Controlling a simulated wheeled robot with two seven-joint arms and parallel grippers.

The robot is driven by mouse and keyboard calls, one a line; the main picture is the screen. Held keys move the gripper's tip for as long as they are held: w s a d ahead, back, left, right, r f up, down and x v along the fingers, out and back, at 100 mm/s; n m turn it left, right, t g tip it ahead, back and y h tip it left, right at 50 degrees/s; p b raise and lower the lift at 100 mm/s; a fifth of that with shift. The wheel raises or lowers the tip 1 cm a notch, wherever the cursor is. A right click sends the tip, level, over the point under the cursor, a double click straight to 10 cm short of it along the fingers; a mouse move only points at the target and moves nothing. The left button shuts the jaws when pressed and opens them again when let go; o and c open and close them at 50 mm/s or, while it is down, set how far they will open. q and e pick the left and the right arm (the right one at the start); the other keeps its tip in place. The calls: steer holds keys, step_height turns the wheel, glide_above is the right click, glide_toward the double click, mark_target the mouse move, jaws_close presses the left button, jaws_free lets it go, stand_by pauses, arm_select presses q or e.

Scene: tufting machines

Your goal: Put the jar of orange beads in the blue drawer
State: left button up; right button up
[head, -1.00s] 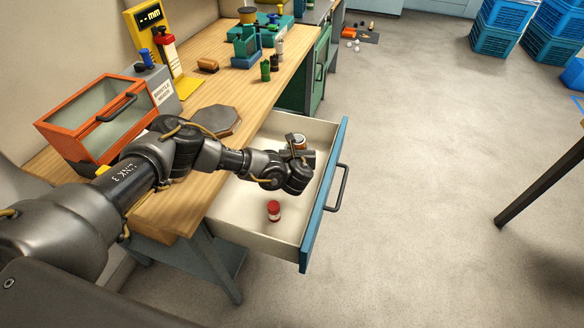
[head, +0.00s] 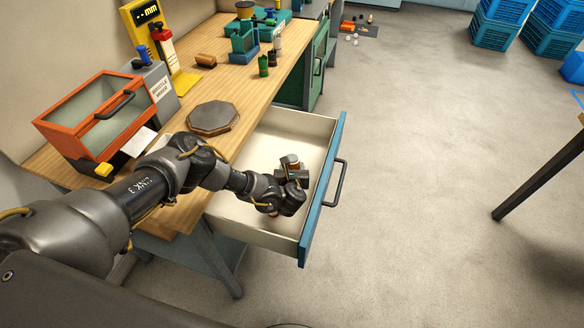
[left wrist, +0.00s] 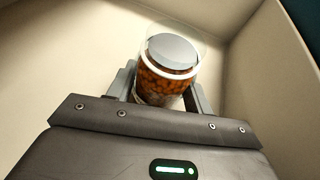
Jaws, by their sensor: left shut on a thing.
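The jar of orange beads (left wrist: 163,86), clear with a pale grey lid, is clasped between the fingers of my left gripper (left wrist: 162,98) in the left wrist view. In the head view the jar (head: 290,161) is small and partly covered by the gripper (head: 292,174). The blue drawer (head: 324,188) is pulled open, with a cream inside. My left gripper and the jar are over or inside the drawer; cream drawer walls surround them in the left wrist view. I cannot tell whether the jar touches the drawer floor. My right gripper is out of view.
The wooden bench above the drawer holds an orange-framed clear-lidded box (head: 95,115), a dark octagonal plate (head: 213,117) and small bottles (head: 264,65). A red-capped container in the drawer is now mostly hidden behind my left arm. Open floor lies right of the drawer.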

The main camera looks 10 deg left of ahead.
arm_select(q)
steer(key=shift+f, duration=0.1)
steer(key=o, duration=1.1)
steer(key=shift+s+r, duration=0.15)
steer(key=shift+r, duration=0.1)
steer(key=shift+v, duration=3.6)
